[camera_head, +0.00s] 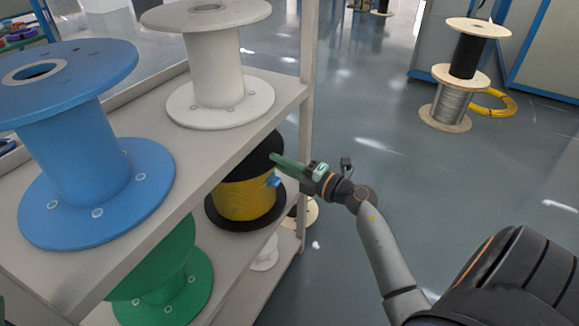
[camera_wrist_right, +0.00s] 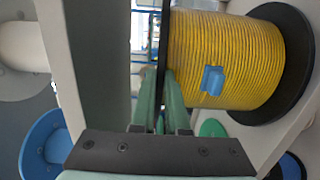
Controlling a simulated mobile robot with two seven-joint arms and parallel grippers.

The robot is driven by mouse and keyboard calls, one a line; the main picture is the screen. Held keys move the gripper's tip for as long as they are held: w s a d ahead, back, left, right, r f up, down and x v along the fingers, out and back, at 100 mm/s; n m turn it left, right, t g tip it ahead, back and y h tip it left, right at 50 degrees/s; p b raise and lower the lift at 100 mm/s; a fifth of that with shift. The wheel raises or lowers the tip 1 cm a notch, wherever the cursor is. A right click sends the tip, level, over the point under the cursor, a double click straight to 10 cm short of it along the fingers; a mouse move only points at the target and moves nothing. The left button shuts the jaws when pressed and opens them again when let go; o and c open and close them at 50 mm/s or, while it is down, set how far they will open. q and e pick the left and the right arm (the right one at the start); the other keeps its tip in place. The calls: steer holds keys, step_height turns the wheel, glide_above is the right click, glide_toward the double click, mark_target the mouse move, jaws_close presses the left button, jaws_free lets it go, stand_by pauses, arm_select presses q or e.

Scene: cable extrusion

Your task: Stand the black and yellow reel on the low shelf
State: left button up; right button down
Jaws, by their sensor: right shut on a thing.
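The black and yellow reel (camera_head: 247,199) is upright, with yellow cable wound between black flanges and a small blue piece on its side. It is at the far end of the low shelf (camera_head: 236,262), under the upper board. I cannot tell whether its lower flange touches the shelf. My right gripper (camera_head: 279,162) is shut on the edge of its upper flange. In the right wrist view the green fingers (camera_wrist_right: 161,90) clasp the thin black flange beside the yellow winding (camera_wrist_right: 222,55). My left gripper is not in view.
A blue reel (camera_head: 75,150) and a white reel (camera_head: 215,65) stand on the upper shelf (camera_head: 160,80). A green reel (camera_head: 170,275) is below, left of the held reel. A shelf post (camera_head: 308,70) rises near my gripper. Open floor (camera_head: 365,110) lies right.

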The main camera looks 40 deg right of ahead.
mark_target(276, 181)
steer(key=shift+b+x, duration=0.3)
steer(key=shift+x, duration=1.05)
steer(key=shift+s+a+f+b, duration=0.1)
steer(key=shift+f+b, duration=0.5)
steer(key=shift+f, duration=0.8)
steer(key=c, duration=0.8)
jaws_free()
steer(key=shift+c, duration=0.2)
steer(key=shift+f, duration=0.15)
steer(key=shift+s, duration=0.6)
steer(key=p+v, duration=0.2)
steer(key=v, duration=0.9)
steer(key=shift+s+r+p, duration=0.15)
steer(key=shift+r+p, duration=0.05)
steer(key=shift+p, duration=0.15)
